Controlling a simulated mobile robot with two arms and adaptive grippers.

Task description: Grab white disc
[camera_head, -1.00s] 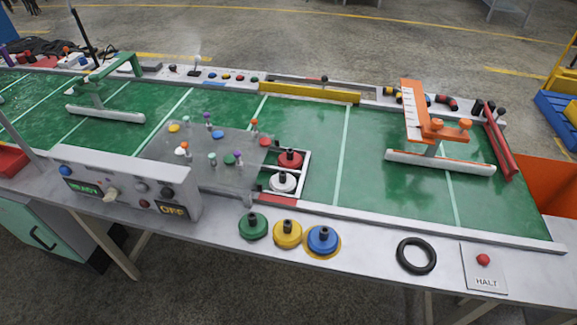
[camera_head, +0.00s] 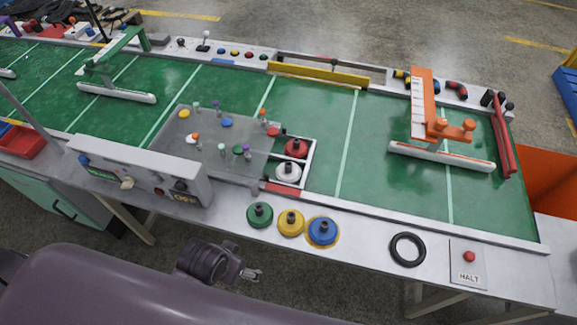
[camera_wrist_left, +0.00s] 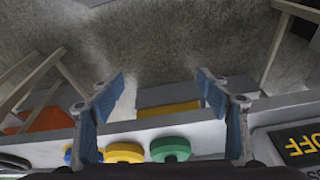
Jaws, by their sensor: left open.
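The white disc (camera_head: 287,174) has a black knob on top. It sits in a white-framed slot at the table's near edge, just in front of a red disc (camera_head: 297,149). My left gripper (camera_head: 250,275) is low in the head view, off the table's near side and well short of the white disc. In the left wrist view, my left gripper (camera_wrist_left: 161,88) is open with nothing between its blue fingers. The white disc does not show in that view. My right gripper is not in view.
Green (camera_head: 260,214), yellow (camera_head: 291,222) and blue (camera_head: 323,231) discs stand on the table's near rim. A clear plate (camera_head: 205,165) with small coloured pegs lies left of the slot. A control box (camera_head: 140,172) and a black ring (camera_head: 408,249) flank this area.

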